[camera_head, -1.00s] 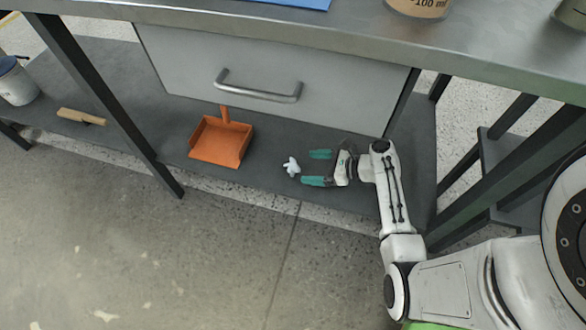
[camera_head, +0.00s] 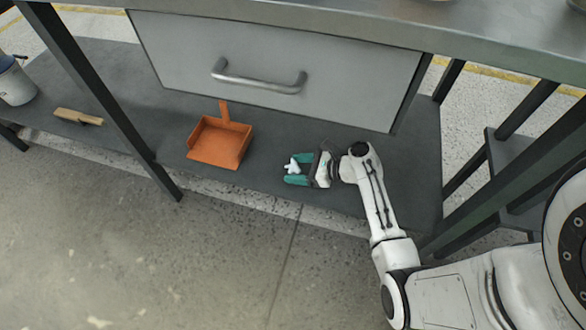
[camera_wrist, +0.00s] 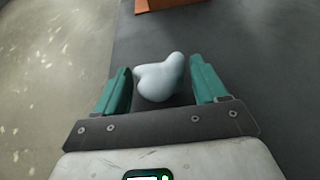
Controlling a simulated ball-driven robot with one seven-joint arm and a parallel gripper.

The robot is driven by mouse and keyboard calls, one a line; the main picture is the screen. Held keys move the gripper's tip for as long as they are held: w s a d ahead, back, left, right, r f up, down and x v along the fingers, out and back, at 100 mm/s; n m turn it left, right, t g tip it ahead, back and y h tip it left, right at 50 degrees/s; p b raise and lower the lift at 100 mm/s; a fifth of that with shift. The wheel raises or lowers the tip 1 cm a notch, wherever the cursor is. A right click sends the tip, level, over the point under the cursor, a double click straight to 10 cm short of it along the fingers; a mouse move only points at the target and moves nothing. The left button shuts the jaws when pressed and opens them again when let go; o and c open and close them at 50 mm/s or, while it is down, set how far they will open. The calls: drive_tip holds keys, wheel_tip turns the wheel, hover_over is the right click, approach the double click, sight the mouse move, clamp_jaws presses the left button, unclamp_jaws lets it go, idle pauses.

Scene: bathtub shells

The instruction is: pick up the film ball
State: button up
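The film ball is a small, pale, lumpy white piece (camera_head: 291,166) on the dark lower shelf under the drawer. In the wrist view the film ball (camera_wrist: 160,79) lies between the two teal fingers, nearer the left one. My gripper (camera_head: 296,170) reaches in from the right, low over the shelf, with its fingers around the film ball. In the wrist view my gripper (camera_wrist: 162,88) is open, with a clear gap between the film ball and the right finger. I cannot tell if the left finger touches it.
An orange dustpan (camera_head: 220,142) lies on the shelf (camera_head: 262,180) to the left of the film ball. A closed drawer (camera_head: 275,70) hangs above. A wooden-handled brush (camera_head: 78,117) and a white bucket (camera_head: 15,82) are farther left. Dark table legs (camera_head: 105,100) stand between.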

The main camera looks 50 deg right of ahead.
drive_tip(key=c, duration=0.7)
drive_tip(key=shift+c, duration=0.2)
